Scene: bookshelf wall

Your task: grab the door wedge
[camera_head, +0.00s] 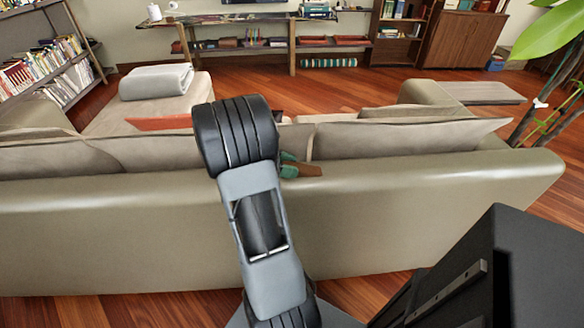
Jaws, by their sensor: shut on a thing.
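A small brown piece, which looks like the door wedge (308,170), shows at the top of the sofa's back, just right of my arm. My gripper (289,166) shows only as small teal parts beside my dark arm link. It is shut on the brown wedge, at the wedge's left end. My arm hides the rest of the gripper and possibly part of the wedge. I cannot tell whether the wedge touches the sofa back or is just above it.
The beige sofa (430,200) spans the view in front of me, with cushions (400,138) along its back. A folded grey blanket (156,82) lies at the left. A leafy plant (545,115) stands at the right. Bookshelves (45,72) and low shelving line the room. Wooden floor (340,88) is open beyond the sofa.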

